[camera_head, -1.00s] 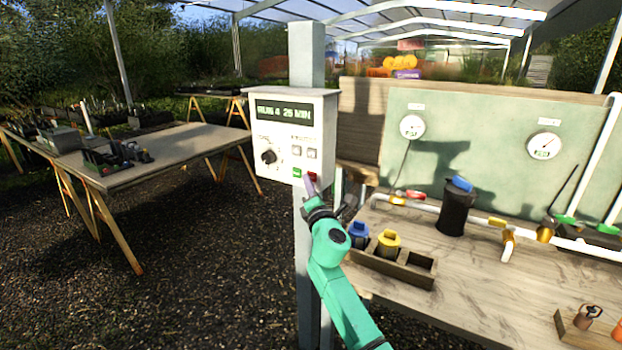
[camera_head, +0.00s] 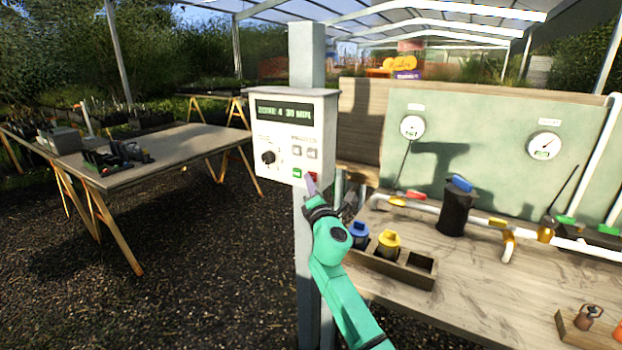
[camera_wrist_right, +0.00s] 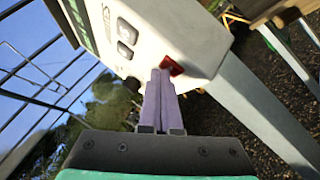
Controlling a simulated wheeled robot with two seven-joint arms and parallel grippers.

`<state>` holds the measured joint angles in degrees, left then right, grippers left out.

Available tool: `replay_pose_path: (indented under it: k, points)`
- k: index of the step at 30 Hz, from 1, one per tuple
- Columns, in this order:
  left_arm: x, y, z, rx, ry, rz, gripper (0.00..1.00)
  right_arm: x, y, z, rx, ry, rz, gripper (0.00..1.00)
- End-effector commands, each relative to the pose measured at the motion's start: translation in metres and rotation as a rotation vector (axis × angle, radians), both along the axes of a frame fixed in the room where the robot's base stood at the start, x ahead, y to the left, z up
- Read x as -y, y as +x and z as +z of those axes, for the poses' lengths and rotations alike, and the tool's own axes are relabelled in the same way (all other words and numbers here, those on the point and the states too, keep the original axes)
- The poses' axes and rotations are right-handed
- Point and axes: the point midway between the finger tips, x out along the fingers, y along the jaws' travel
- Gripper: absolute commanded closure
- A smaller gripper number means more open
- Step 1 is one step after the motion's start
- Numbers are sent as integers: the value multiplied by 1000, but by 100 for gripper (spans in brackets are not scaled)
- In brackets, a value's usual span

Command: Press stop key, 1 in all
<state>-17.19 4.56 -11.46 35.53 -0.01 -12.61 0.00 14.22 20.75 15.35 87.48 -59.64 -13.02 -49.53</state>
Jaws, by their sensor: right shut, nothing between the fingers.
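A white control box (camera_head: 285,184) is mounted on a grey post, with a dark display (camera_head: 284,111) above its controls. The red key (camera_head: 313,177) sits at its lower right corner, beside a green key (camera_head: 297,173). My right gripper (camera_head: 310,182) is shut and empty, its fingertips at the red key from below and partly covering it. In the right wrist view, the shut fingers (camera_wrist_right: 160,74) end right at the edge of the red key (camera_wrist_right: 171,66). I cannot tell whether they touch it. My left gripper is out of view.
A black knob (camera_head: 268,157) and two grey keys (camera_head: 305,152) sit above the red and green keys. At the right, a wooden bench (camera_head: 480,270) carries pipes, valves and a tray of coloured caps. A table (camera_head: 170,150) stands at the left.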

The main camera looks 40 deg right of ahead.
Motion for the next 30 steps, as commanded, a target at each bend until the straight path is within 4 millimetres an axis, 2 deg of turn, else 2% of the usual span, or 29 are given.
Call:
replay_pose_path:
  k: [8,17,30]
  points:
    - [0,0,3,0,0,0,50,-13,-4,0,-1,1,-1,100]
    - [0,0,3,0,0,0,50,-15,-5,-1,-1,1,-1,100]
    - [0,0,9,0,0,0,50,-54,-16,-1,-2,1,1,100]
